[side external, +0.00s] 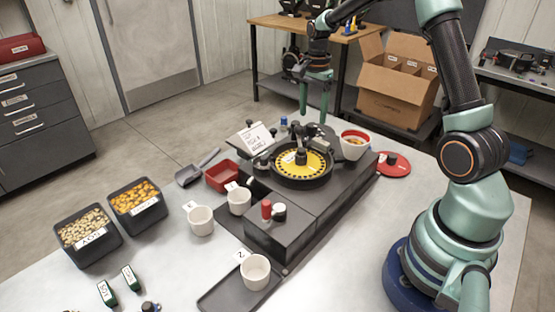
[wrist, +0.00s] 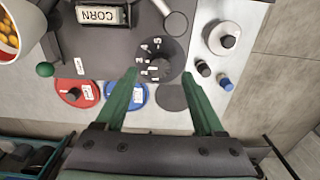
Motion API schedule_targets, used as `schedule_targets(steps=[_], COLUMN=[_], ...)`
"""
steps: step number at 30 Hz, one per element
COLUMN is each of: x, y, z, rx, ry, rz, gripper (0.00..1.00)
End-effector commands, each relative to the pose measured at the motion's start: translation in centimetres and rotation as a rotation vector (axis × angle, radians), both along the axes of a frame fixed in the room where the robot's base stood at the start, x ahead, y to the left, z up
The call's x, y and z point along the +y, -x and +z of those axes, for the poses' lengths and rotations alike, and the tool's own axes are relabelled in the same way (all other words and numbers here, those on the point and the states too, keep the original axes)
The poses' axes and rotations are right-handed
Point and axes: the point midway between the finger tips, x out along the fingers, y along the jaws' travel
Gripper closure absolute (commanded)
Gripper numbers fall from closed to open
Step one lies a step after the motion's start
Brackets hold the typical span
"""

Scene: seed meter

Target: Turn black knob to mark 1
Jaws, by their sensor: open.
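In the wrist view a round dark dial (wrist: 170,50) with several small white number tags on its left half lies on the grey surface. A black knob (wrist: 160,65) stands near its middle; I cannot tell which mark it points to. My gripper (wrist: 160,76) is open and empty. Its two green fingers reach toward the dial, one on each side of the knob in the picture, with no visible contact. In the side view my gripper (side external: 314,110) hangs above the back of the seed meter (side external: 325,200). I cannot clearly make out the knob there.
Near the dial lie a red disc (wrist: 75,93), a blue disc (wrist: 126,95), a dark disc (wrist: 171,97) and a white round piece (wrist: 222,38). In the side view the yellow seed plate (side external: 318,167) and a red-rimmed cup (side external: 355,144) are close to my gripper.

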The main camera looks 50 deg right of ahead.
Motion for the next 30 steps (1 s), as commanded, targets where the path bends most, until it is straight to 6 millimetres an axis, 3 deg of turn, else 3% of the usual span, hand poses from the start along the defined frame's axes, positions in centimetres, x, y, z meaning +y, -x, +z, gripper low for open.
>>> schedule_targets(steps=[3, 9, 19, 20, 25, 30], x=[0.1, 0.0, 0.0, 0.0, 0.0, 0.0], y=[0.1, 0.0, 0.0, 0.0, 0.0, 0.0], z=[-2.0, -3.8, -4.1, -4.1, -4.1, -4.1], rx=[0.003, 0.001, 0.000, 0.000, 0.000, 0.000], ry=[-0.001, 0.000, 0.000, 0.000, 0.000, 0.000], rz=[0.001, 0.001, 0.001, 0.001, 0.001, 0.004], gripper=[0.30, 0.30, 0.30, 0.33, 0.98, 1.00])
